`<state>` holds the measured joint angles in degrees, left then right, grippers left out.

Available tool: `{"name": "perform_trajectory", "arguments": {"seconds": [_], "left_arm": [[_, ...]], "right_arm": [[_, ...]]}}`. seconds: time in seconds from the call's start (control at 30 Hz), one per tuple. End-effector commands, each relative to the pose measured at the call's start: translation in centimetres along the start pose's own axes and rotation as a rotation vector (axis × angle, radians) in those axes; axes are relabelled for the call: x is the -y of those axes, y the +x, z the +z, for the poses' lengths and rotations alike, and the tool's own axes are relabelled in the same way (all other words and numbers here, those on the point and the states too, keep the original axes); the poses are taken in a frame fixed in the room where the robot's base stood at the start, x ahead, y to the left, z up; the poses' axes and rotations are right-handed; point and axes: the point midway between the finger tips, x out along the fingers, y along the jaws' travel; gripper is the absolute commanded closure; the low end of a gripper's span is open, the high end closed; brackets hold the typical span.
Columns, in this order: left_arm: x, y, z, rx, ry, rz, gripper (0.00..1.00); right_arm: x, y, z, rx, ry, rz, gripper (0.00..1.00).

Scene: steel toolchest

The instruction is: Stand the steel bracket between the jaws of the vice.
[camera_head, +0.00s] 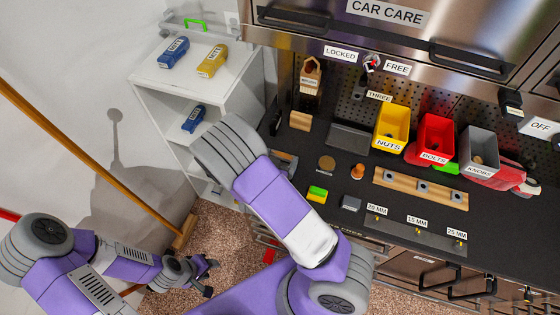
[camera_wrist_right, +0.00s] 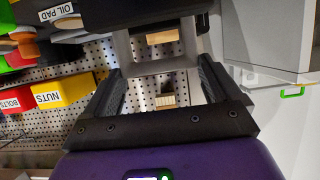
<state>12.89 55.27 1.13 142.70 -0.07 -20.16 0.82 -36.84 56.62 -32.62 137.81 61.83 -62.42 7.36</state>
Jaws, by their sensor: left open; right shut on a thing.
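My right gripper (camera_wrist_right: 160,70) is shut on the steel bracket (camera_wrist_right: 158,66), a light grey squared piece that spans between the two fingers in the right wrist view. In the head view my right forearm and wrist cover that gripper and the bracket. A grey-blue part (camera_head: 287,163) shows just past the wrist at the bench's left end; I cannot tell whether it belongs to the vice. The vice's jaws are not clearly visible, so I cannot tell how the bracket sits relative to them. My left gripper (camera_head: 205,277) is open and empty, low over the floor.
The black bench (camera_head: 310,150) holds a yellow nuts bin (camera_head: 392,125), a red bolts bin (camera_head: 433,138), a grey knobs bin (camera_head: 478,148) and a wooden block with sockets (camera_head: 420,188). A white shelf (camera_head: 160,85) stands at left. A broom handle (camera_head: 95,155) leans nearby.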

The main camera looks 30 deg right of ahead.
Motion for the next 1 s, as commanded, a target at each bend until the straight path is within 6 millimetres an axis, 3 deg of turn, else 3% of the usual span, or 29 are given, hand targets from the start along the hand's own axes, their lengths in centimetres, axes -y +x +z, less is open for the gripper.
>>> {"name": "perform_trajectory", "arguments": {"seconds": [0.5, 0.53, 0.57, 0.87, 1.0], "left_arm": [[0.2, 0.5, 0.0, 0.000, 0.000, 0.000, 0.57], [0.1, 0.4, 0.0, 0.000, 0.000, 0.000, 0.57], [0.1, 0.3, 0.0, 0.000, 0.000, 0.000, 0.57], [0.0, 0.1, 0.0, 0.000, 0.000, 0.000, 0.57], [0.0, 0.1, 0.0, 0.000, 0.000, 0.000, 0.57]], "right_arm": [[0.1, 0.6, 1.3, -0.004, 0.002, -0.002, 0.60], [0.0, 0.5, 1.2, -0.001, 0.001, -0.001, 0.05], [0.0, 0.5, 1.2, -0.001, 0.001, -0.002, 0.01], [0.0, 0.4, 0.9, -0.001, 0.001, -0.001, 0.00], [0.2, -1.3, 1.0, 0.000, 0.000, -0.006, 0.00]]}}
